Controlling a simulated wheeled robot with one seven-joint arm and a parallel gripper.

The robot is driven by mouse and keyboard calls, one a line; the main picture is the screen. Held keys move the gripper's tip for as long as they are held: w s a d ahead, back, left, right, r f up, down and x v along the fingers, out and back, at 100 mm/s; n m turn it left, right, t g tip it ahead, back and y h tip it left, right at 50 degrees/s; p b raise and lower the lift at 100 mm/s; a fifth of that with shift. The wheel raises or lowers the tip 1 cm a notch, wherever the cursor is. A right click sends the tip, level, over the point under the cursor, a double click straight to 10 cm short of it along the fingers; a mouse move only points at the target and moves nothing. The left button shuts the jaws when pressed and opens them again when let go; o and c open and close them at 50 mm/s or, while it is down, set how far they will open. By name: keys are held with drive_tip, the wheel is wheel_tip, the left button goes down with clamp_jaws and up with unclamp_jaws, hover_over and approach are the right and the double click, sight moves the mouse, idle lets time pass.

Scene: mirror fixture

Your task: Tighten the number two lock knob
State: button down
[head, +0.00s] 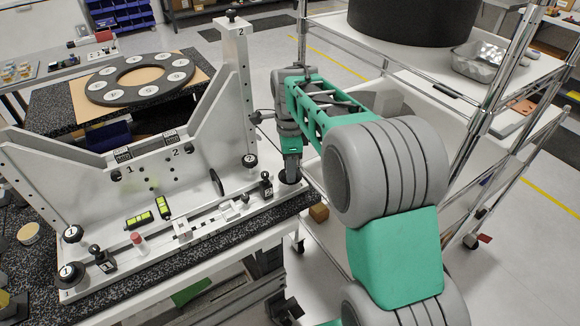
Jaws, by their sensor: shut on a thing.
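The mirror fixture (215,140) is a pale metal frame with two uprights on a flat base at the left. My gripper (291,176) points down at the right end of the base, beside the foot of the upright marked 2. It is shut on a round black knob (290,182), which I take as the number two lock knob; the fingers partly hide it, and its own mark cannot be read. A similar large black knob (68,273), marked 1, sits at the base's left end. Smaller black knobs marked 2 are on the upright (249,161) and the base (265,186).
Two green-yellow levels (151,213) and a small red-topped piece (139,241) lie on the base. A dark ring (135,78) with white discs lies behind the fixture. A metal shelf cart (450,110) stands right, beside my arm. A brown block (319,212) is near my gripper.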

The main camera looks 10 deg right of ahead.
drive_tip(key=c, duration=0.9)
unclamp_jaws()
drive_tip(key=shift+c, duration=0.2)
wheel_tip(320, 180, up, 8)
drive_tip(key=shift+f+b, duration=0.1)
drive_tip(key=shift+b, duration=0.35)
